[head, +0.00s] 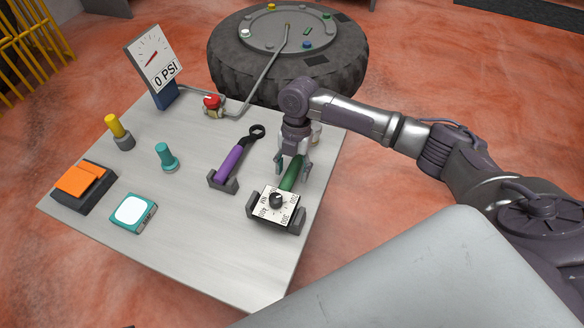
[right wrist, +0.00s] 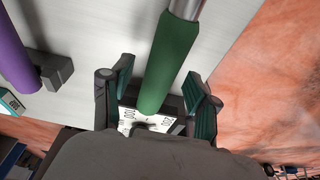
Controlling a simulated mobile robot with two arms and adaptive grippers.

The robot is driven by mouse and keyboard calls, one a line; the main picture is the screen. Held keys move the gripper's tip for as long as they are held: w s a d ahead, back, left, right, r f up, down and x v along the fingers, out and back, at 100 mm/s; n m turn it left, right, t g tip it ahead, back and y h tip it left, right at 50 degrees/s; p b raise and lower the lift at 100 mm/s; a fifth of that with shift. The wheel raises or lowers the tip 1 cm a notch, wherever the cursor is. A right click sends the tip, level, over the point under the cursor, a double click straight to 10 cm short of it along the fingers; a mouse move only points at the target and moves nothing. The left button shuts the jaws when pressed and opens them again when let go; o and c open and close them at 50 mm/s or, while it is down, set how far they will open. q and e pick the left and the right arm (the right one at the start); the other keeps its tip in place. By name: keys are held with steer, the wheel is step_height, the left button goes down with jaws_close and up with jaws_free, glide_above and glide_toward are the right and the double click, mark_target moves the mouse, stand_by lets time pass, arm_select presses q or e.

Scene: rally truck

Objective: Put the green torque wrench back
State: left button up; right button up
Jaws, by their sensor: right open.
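The green torque wrench (head: 289,178) lies at the right side of the grey table, its handle end by a dark holder (head: 297,225) with a dial plate (head: 268,208). My right gripper (head: 293,172) is over the green handle, fingers pointing down. In the right wrist view the green handle (right wrist: 170,62) runs between the two open fingers (right wrist: 160,100), with a gap on each side. The dial plate is partly hidden there by my gripper. My arm hides the wrench's far end in the head view. My left gripper is not in view.
A purple wrench (head: 229,162) rests in its own holder (head: 222,183) just left. A gauge (head: 154,58), red valve knob (head: 212,101), yellow knob (head: 114,125), teal knob (head: 165,153), orange switch (head: 80,180) and teal-framed button (head: 132,211) stand farther left. A big tyre (head: 230,70) lies behind the table.

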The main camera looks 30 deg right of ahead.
steer(key=v, duration=1.2)
